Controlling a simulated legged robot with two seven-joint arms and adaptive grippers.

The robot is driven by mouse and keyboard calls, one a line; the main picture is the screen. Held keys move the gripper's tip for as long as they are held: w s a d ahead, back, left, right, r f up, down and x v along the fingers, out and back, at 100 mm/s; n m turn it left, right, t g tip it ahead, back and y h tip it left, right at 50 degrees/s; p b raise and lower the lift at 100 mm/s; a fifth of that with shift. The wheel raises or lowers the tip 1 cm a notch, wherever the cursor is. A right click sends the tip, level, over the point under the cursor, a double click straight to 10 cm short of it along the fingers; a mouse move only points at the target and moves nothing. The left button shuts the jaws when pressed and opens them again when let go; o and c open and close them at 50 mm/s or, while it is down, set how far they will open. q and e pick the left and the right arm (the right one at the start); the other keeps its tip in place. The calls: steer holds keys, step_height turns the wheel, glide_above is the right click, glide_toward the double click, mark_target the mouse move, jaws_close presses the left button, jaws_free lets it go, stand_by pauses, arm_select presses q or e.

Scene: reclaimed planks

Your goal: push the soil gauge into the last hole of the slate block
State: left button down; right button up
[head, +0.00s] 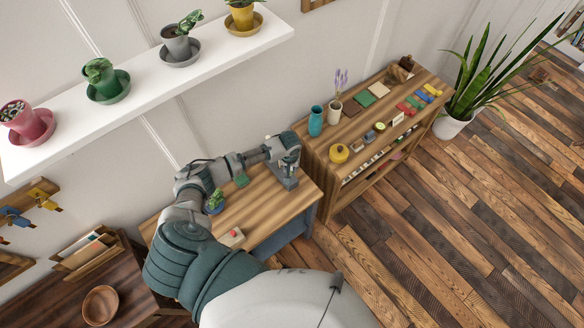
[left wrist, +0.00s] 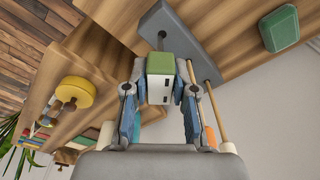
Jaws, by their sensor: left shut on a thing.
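The soil gauge (left wrist: 160,78), a white body with a green end and dark slots, sits between the fingers of my left gripper (left wrist: 160,92), which is shut on it. The grey slate block (left wrist: 182,35) is just beyond it in the left wrist view. A dark hole mark lies past the gauge's green end; I cannot tell whether the probe is inside it. Two thin tan rods stand at the block's other holes. In the head view my left gripper (head: 287,162) is over the slate block (head: 288,183) at the bench's right end; the gauge is not clear there. My right gripper is out of view.
The wooden bench (head: 262,205) bears a small plant (head: 215,200), a green piece (head: 242,180) and a box with a red button (head: 231,237).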

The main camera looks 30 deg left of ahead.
arm_select(q)
steer(key=shift+a+f, duration=0.1)
steer(key=shift+a, duration=0.15)
steer(key=shift+d, duration=0.4)
steer(key=shift+a+f, duration=0.2)
steer(key=shift+f, duration=0.2)
steer(key=shift+f+b, duration=0.3)
steer(key=shift+b, duration=0.05)
steer(key=shift+d+f, duration=0.15)
steer(key=shift+f, duration=0.05)
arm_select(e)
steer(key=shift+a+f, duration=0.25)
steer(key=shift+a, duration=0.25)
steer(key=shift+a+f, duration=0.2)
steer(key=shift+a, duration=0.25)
arm_select(q)
steer(key=shift+f+b, duration=0.4)
steer(key=shift+f, duration=0.25)
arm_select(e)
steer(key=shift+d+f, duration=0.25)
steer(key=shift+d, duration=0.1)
